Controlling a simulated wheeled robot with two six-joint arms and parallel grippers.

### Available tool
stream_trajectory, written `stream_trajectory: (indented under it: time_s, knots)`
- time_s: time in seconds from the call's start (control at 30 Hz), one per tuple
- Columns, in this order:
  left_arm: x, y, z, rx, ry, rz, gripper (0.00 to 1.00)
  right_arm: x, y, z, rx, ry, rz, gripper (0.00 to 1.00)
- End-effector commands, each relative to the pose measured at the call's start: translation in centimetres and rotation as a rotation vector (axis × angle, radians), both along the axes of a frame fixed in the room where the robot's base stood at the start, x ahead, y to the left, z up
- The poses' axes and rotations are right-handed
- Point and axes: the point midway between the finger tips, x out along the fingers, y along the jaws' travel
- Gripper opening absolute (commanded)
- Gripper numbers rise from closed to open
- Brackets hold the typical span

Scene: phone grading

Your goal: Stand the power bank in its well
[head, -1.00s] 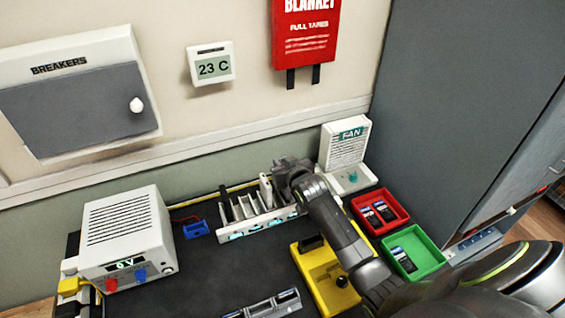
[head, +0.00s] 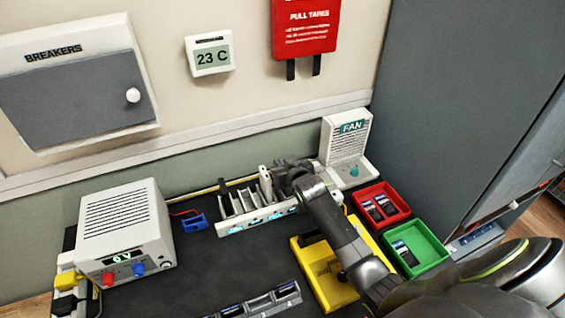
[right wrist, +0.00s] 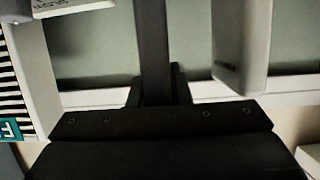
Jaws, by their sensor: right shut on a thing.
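The white rack of wells (head: 278,211) stands at the back of the dark bench, teal marks along its front. My right gripper (head: 290,176) is low over the rack's right end. In the right wrist view the closed fingers (right wrist: 152,50) show as one narrow dark upright bar. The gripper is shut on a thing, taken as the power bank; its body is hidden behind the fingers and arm. A pale upright slab (head: 265,183) stands in the rack just left of the gripper; it also shows in the wrist view (right wrist: 242,45), apart from the fingers. My left gripper is out of view.
The white fan unit (head: 346,140) stands close behind and right of the gripper. A yellow fixture (head: 335,290), red tray (head: 398,200) and green tray (head: 436,250) lie right. A power supply (head: 125,230) stands left. The bench's middle is clear.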

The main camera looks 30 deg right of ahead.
Motion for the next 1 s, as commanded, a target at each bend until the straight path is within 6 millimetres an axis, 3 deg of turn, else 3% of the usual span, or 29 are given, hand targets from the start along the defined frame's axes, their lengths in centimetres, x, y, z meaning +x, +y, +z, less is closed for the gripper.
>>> stream_trajectory:
  time_s: [0.9, 0.93, 1.0]
  knots:
    - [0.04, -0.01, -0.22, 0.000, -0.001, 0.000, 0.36, 0.01, 0.03, -0.75, 0.000, -0.001, 0.000, 0.00]
    - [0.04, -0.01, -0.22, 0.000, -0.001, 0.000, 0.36, 0.02, 0.03, -0.74, 0.000, -0.001, 0.000, 0.20]
    - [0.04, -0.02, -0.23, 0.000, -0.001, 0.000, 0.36, 0.01, 0.02, -0.74, 0.000, -0.001, 0.000, 0.29]
